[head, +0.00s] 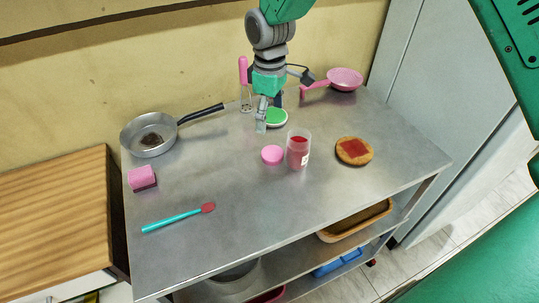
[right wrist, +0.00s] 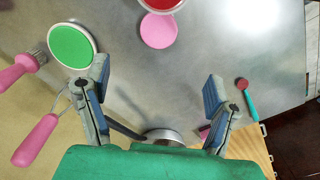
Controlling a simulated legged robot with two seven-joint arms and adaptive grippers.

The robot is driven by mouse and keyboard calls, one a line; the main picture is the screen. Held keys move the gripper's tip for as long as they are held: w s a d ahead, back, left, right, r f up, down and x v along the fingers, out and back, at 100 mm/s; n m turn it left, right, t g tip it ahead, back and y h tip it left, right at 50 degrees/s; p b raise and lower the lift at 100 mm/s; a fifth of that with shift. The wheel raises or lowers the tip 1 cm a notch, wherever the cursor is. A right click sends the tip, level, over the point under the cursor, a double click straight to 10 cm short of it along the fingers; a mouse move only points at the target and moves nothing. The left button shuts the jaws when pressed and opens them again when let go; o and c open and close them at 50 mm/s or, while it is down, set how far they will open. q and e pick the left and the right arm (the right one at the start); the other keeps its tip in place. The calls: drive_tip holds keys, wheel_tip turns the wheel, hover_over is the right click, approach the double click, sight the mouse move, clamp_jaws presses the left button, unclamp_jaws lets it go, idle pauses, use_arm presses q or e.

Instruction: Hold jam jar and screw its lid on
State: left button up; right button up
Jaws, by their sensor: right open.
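The jam jar (head: 298,152), clear with red jam inside, stands upright and open on the metal table. Its edge also shows at the top of the right wrist view (right wrist: 165,4). My right gripper (head: 266,122) hangs behind and left of the lid and jar, beside a green-topped disc. In the right wrist view its fingers (right wrist: 158,92) are spread wide with nothing between them. My left gripper is not in view.
A green disc with white rim (head: 278,117) sits beside the right gripper. The table's front middle is clear.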

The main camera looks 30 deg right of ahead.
wheel_tip(320, 180, down, 4)
drive_tip(key=shift+r, duration=0.1)
hover_over(271, 153)
drive_tip(key=d, duration=0.2)
drive_tip(key=f, duration=0.4)
drive_tip(key=shift+w+a+f, duration=0.1)
drive_tip(key=shift+w+a, duration=0.05)
drive_tip(key=shift+a, duration=0.05)
drive_tip(key=shift+d+f, duration=0.1)
drive_tip(key=shift+f, duration=0.15)
drive_tip(key=shift+a+r, duration=0.1)
drive_tip(key=shift+a, duration=0.7)
drive_tip(key=shift+a+f, duration=0.15)
drive_tip(key=shift+f, duration=0.15)
drive_tip(key=f, duration=0.2)
drive_tip(key=d+f, duration=0.1)
drive_tip(key=f, duration=0.1)
drive_tip(key=shift+f+p, duration=0.3)
drive_tip(key=shift+d+f, duration=0.1)
drive_tip(key=shift+d, duration=0.1)
drive_tip(key=shift+s+a, duration=0.2)
drive_tip(key=shift+a, duration=0.45)
drive_tip(key=c, duration=0.9)
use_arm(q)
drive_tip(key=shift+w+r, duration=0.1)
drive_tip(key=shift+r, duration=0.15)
